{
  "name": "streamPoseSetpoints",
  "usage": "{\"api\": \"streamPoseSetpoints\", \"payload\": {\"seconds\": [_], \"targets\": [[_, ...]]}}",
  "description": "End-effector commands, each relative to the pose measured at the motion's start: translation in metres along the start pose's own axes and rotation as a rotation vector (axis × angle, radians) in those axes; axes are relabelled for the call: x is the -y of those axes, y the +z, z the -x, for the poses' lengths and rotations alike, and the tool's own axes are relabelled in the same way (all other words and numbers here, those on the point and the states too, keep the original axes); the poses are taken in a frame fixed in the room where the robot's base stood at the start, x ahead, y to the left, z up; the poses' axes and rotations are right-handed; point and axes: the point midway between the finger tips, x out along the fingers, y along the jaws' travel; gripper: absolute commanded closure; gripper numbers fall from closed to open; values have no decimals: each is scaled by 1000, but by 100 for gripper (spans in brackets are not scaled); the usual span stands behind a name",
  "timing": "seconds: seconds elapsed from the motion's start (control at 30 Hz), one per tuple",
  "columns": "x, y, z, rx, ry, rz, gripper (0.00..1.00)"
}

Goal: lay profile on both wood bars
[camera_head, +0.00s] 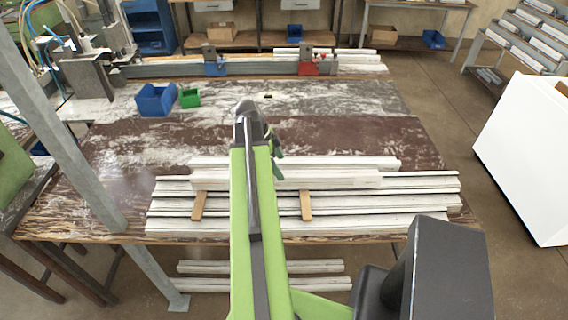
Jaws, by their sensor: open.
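Two short wood bars, the left one (198,206) and the right one (306,206), lie crosswise on long white profiles near the front of the bench. A white profile (335,181) runs left to right at the far ends of both bars. It seems to lie over those ends, but I cannot tell whether it touches both. Another white profile (350,163) lies just behind it. My gripper (276,156) is open, above the profiles and between the two bars in the picture. My arm hides the middle of the profiles and part of the gripper.
Several long white profiles (420,201) lie side by side under the bars. A blue bin (155,100) and a green bin (189,98) stand at the back left. A clamp rail with blue (215,68) and red (308,66) clamps runs behind. The bench's middle right is clear.

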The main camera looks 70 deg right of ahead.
Motion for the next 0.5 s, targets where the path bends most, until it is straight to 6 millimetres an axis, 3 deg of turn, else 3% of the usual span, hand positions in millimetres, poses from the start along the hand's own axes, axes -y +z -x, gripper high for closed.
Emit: {"api": "streamPoseSetpoints", "payload": {"seconds": [0.03,0.2,0.5], "targets": [[0,-5,24,0,0,1,15],[0,-3,50,0,0,0,15],[0,0,51,0,1,-1,15]]}}
